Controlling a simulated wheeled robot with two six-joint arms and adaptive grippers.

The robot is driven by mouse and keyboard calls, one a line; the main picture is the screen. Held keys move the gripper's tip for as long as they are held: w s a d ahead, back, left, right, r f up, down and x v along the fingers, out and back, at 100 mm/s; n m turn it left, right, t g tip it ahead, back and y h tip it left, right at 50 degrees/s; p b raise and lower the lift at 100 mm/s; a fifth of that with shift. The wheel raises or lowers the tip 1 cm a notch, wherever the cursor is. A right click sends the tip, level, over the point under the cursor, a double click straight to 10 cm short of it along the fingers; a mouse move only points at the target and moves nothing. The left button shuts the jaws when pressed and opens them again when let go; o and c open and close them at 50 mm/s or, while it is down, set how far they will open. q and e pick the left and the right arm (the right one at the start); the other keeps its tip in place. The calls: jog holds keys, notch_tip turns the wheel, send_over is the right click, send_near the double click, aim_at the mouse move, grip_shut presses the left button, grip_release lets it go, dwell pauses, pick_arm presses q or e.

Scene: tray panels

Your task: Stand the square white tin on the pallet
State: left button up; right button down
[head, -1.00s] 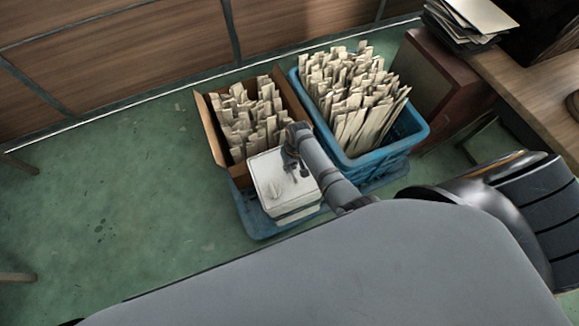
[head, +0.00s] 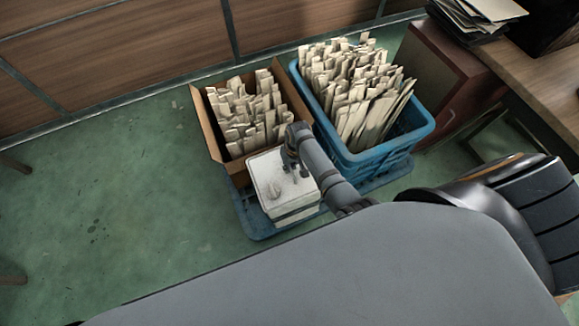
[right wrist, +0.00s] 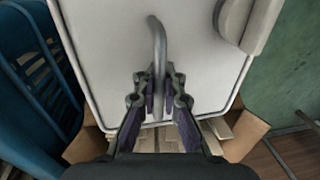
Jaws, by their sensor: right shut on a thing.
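The square white tin (head: 266,172) is upright over the front part of the blue pallet (head: 247,220), close in front of the cardboard box. I cannot tell whether its base touches the pallet. My right gripper (head: 294,166) is above the lid, shut on the tin's handle. In the right wrist view the fingers (right wrist: 158,88) close around the grey bar handle (right wrist: 158,40) on the white lid (right wrist: 110,45). The far part of the pallet is hidden under the boxes. My left gripper is not in view.
A cardboard box (head: 209,132) full of envelopes stands on the pallet right behind the tin. A blue crate (head: 388,150) of envelopes stands to the right. Green floor (head: 120,210) is clear to the left. A wooden desk (head: 545,85) is at the right.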

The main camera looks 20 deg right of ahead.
jog(key=shift+s+a+f, duration=0.15)
jog(key=shift+s+f, duration=0.15)
jog(key=shift+f, duration=0.5)
jog(key=c, duration=1.4)
grip_release()
jog(key=shift+w, duration=0.2)
jog(key=shift+o, duration=1)
jog(key=shift+s, duration=0.15)
jog(key=o, duration=0.5)
jog(key=shift+r, duration=0.15)
